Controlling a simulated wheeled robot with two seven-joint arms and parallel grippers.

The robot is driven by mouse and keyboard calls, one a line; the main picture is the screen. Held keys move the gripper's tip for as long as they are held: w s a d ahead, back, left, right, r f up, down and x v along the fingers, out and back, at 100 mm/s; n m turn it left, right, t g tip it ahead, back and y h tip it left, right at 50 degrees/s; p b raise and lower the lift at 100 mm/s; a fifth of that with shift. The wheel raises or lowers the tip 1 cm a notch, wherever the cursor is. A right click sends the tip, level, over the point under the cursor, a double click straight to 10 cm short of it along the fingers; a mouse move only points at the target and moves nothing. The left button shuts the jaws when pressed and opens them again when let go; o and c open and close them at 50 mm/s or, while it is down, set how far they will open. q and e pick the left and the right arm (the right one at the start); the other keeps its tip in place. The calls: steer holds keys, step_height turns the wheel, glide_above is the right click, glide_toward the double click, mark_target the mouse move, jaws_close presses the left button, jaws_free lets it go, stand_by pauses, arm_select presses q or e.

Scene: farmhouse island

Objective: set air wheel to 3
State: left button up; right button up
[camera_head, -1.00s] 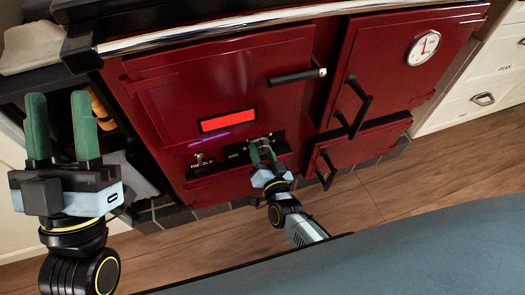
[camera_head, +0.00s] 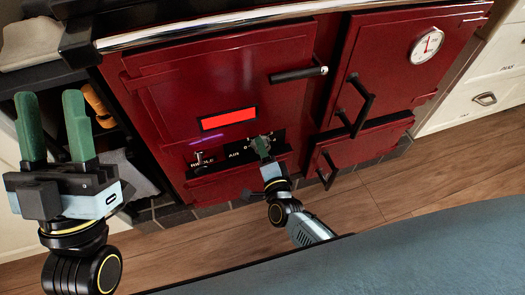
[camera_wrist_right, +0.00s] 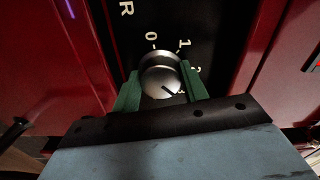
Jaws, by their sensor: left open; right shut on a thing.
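The air wheel (camera_wrist_right: 160,72) is a round silver knob on a black panel, marked 0, 1 and 2 around its upper side. A dark line on its face points to the lower right, near a partly hidden mark by the right finger. My right gripper (camera_wrist_right: 160,88) is shut on the wheel, with one green finger on each side. My left gripper (camera_head: 52,128) is open and empty, held up at the far left, away from the stove.
The red stove has a glowing window (camera_head: 228,118) above the panel and a riddle control (camera_head: 200,160) left of the air wheel. Door handles (camera_head: 298,74) (camera_head: 357,105) stick out above and to the right. Wooden floor (camera_head: 385,190) lies in front.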

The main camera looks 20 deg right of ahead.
arm_select(q)
steer(key=shift+s+r, duration=0.1)
steer(key=shift+r, duration=0.1)
arm_select(e)
steer(key=shift+m, duration=0.4)
steer(key=o, duration=1)
arm_select(q)
steer(key=shift+f, duration=0.1)
arm_select(e)
steer(key=shift+s, duration=0.1)
arm_select(q)
steer(key=w+f+g+y+p, duration=0.2)
steer(key=w+f+g+p, duration=0.2)
steer(key=f+g, duration=0.2)
steer(key=shift+w+d+f+g, duration=0.2)
steer(key=shift+d+f+g, duration=0.05)
steer(key=shift+g, duration=0.35)
arm_select(e)
steer(key=shift+s+d, duration=0.2)
steer(key=shift+s, duration=6.45)
